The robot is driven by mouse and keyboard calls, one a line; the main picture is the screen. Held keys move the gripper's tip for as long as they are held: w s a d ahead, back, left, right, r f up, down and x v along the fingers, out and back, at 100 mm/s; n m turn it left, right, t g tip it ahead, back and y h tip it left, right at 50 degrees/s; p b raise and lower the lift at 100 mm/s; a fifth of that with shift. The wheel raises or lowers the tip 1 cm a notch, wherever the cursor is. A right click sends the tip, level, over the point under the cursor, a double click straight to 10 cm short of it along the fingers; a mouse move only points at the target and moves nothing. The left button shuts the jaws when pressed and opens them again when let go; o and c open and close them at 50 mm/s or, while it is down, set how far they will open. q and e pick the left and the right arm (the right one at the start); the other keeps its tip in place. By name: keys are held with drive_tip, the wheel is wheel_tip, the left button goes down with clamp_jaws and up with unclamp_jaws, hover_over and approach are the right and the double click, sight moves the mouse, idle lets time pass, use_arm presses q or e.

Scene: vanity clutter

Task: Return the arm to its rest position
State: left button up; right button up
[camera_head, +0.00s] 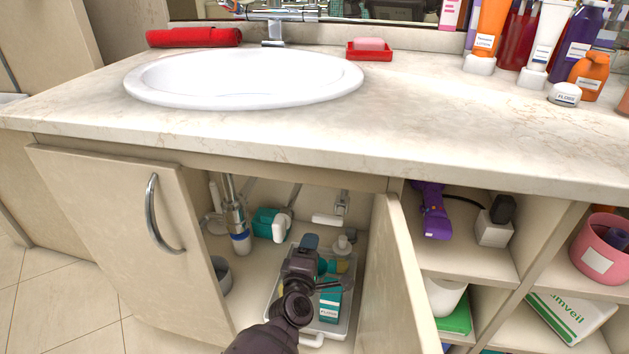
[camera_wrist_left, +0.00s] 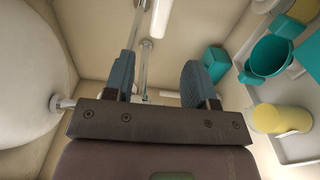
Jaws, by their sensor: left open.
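My left arm reaches in from the bottom of the head view, into the open cabinet under the sink. Its gripper (camera_head: 308,246) is above a white tray (camera_head: 345,328) on the cabinet floor. In the left wrist view the two blue-grey finger pads of the gripper (camera_wrist_left: 160,82) stand apart, with nothing between them. The arm hides part of the tray. My right gripper is not in view.
Cabinet doors stand open at left (camera_head: 115,215) and right (camera_head: 392,275) of the arm. The tray holds a teal labelled box (camera_head: 330,306) and a yellow item (camera_head: 341,267). A drain pipe (camera_head: 234,215) stands left of the gripper. The countertop (camera_head: 330,125) is overhead.

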use_arm(q)
drive_tip(key=s+a+r+m+g+y+p, duration=0.1)
drive_tip(key=s+a+r+m+p, duration=0.4)
drive_tip(key=s, duration=1.2)
drive_tip(key=s+a+r+m+g+y+p, duration=0.1)
drive_tip(key=s+a+r+m+g+p, duration=0.2)
drive_tip(key=s, duration=1.5)
drive_tip(key=s+a+r+m+g+y+p, duration=0.1)
drive_tip(key=s+a+r+m+g+p, duration=0.1)
drive_tip(key=s+a+r+m+p, duration=0.7)
drive_tip(key=s+a+p, duration=0.5)
drive_tip(key=s+a, duration=0.3)
drive_tip(key=s, duration=0.1)
drive_tip(key=shift+g, duration=0.3)
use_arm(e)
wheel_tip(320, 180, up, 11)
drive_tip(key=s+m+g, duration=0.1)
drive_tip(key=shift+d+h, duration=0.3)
